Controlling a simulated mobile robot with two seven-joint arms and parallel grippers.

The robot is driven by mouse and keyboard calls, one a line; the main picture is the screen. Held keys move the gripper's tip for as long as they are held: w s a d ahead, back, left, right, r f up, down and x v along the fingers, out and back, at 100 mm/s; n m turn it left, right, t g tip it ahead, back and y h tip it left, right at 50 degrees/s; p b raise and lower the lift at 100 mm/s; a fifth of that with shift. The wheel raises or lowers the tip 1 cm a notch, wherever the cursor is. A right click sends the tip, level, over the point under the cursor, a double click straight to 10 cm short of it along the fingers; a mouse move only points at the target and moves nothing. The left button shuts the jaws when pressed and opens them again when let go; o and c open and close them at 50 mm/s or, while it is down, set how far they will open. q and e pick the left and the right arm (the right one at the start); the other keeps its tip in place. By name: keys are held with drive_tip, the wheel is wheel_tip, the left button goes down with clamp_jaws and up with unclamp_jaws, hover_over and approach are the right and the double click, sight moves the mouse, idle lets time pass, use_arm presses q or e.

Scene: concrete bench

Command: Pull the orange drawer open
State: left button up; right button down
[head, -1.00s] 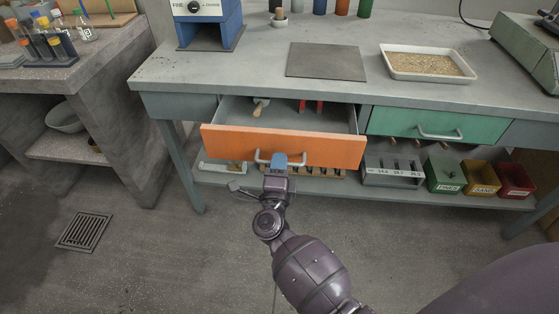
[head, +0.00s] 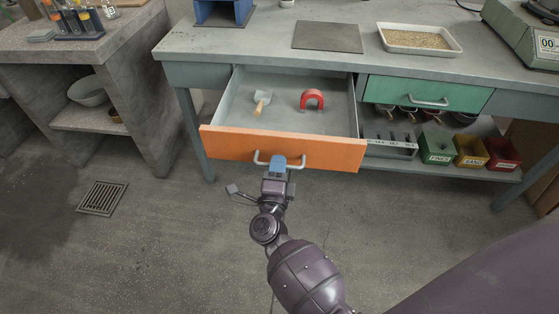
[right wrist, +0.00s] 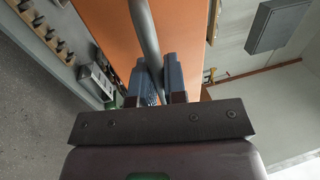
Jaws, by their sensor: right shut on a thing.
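The orange drawer (head: 325,153) stands well open under the bench top in the head view. Its grey inside holds a red magnet (head: 312,99) and a small scoop with a wooden handle (head: 261,103). My right gripper (head: 278,161) is shut on the drawer's metal handle (head: 260,158), near the middle of the front. In the right wrist view the blue fingers (right wrist: 161,78) sit on both sides of the handle bar (right wrist: 144,32), with the orange front (right wrist: 112,35) behind. My left gripper is not in view.
A closed green drawer (head: 428,94) is to the right. Below it, a shelf holds a grey rack (head: 388,143) and green, yellow and red bins (head: 470,152). A tray of grain (head: 420,40) stands on the bench. The floor in front is open, with a drain grate (head: 102,198).

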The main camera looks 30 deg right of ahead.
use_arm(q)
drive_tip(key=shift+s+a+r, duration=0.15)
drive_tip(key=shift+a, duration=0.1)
use_arm(e)
drive_tip(key=shift+v, duration=0.8)
drive_tip(key=shift+r, duration=0.15)
drive_tip(key=c, duration=1.2)
unclamp_jaws()
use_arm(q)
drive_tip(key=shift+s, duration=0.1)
